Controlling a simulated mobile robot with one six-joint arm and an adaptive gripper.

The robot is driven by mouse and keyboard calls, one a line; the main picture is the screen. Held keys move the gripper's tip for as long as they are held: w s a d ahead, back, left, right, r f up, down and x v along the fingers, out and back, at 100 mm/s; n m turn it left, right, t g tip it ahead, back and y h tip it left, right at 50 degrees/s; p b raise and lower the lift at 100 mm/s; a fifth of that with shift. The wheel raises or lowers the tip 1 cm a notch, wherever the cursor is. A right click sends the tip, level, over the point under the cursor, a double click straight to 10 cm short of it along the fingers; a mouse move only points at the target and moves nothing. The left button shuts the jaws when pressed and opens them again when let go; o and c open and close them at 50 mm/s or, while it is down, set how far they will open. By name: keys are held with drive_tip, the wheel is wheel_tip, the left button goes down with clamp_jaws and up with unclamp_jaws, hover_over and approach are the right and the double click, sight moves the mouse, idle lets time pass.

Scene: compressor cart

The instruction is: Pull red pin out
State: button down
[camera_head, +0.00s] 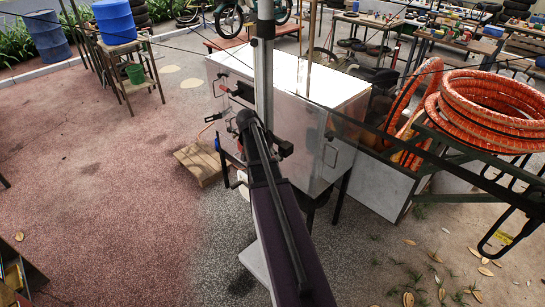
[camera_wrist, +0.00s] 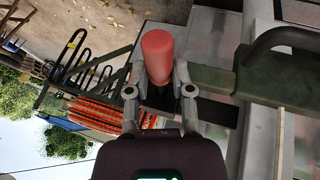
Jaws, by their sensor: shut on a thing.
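The red pin (camera_wrist: 158,55) shows in the wrist view as a rounded red cylinder between my gripper's fingers. My gripper (camera_wrist: 160,92) is closed around its lower end, one grey finger on each side. The lower part of the pin and whatever it sits in are hidden behind the fingers and the dark metal there. In the head view my arm reaches toward the grey metal compressor cart (camera_head: 320,95), and the pin cannot be made out.
A dark green metal bar (camera_wrist: 215,78) lies right beside the pin in the wrist view, with a dark curved handle (camera_wrist: 290,45) further right. A wooden block (camera_head: 198,162) lies on the floor left of the cart.

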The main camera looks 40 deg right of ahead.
drive_tip(key=shift+a, duration=0.2)
drive_tip(key=a, duration=0.8)
drive_tip(key=shift+s+a, duration=0.25)
drive_tip(key=shift+s, duration=0.1)
idle(1.2)
